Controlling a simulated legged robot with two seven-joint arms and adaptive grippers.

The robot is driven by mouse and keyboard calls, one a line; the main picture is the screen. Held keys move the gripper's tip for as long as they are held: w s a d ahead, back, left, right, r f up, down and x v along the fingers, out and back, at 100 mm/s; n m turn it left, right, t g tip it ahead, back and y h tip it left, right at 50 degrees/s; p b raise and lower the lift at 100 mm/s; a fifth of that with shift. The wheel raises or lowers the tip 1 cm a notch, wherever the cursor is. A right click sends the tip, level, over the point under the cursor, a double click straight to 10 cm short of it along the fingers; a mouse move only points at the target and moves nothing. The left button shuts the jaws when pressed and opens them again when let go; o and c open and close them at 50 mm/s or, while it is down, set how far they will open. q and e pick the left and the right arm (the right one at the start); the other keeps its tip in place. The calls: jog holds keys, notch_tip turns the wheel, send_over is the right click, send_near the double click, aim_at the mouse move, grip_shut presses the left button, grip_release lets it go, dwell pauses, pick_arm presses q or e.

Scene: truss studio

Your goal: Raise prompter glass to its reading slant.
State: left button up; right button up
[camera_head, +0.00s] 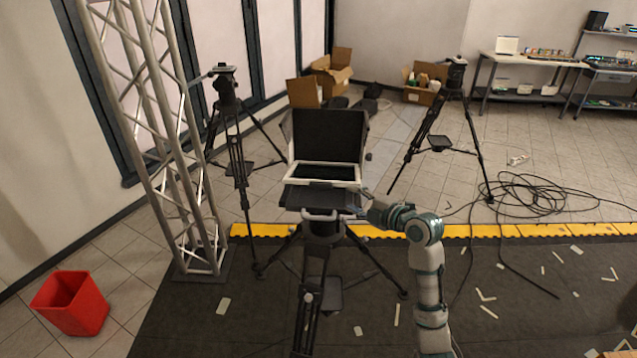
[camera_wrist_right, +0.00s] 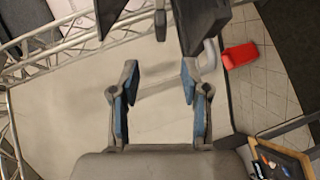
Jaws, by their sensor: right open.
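The prompter stands on a black tripod (camera_head: 322,235) in the middle of the head view. Its prompter glass (camera_head: 322,165) shows as a pale-rimmed panel with a dark face, lying low and nearly flat in front of an upright dark hood (camera_head: 328,137). A dark base (camera_head: 305,197) with a pale front handle (camera_head: 320,215) sits below it. My right gripper (camera_head: 363,203) is at the right side of this base, near the right end of the glass frame. In the right wrist view the gripper (camera_wrist_right: 160,82) is open, with dark prompter parts beyond its tips; contact cannot be told. My left gripper is out of view.
A lattice truss (camera_head: 165,130) and another tripod (camera_head: 238,150) stand on the left, a red bin (camera_head: 70,302) at lower left. A third tripod (camera_head: 440,142) and coiled cables (camera_head: 530,200) are on the right. Small pale scraps litter the dark mat (camera_head: 520,320).

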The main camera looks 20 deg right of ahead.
aim_at(325, 187)
jog(key=p+x, duration=0.1)
jog(key=x, duration=0.6)
jog(key=shift+w+d, duration=0.1)
jog(key=shift+d, duration=0.05)
jog(key=p+x, duration=0.1)
jog(key=x, duration=0.5)
jog(key=shift+f+p, duration=0.1)
jog(key=shift+p, duration=0.25)
jog(key=shift+x, duration=0.8)
jog(key=shift+f, duration=0.1)
grip_shut()
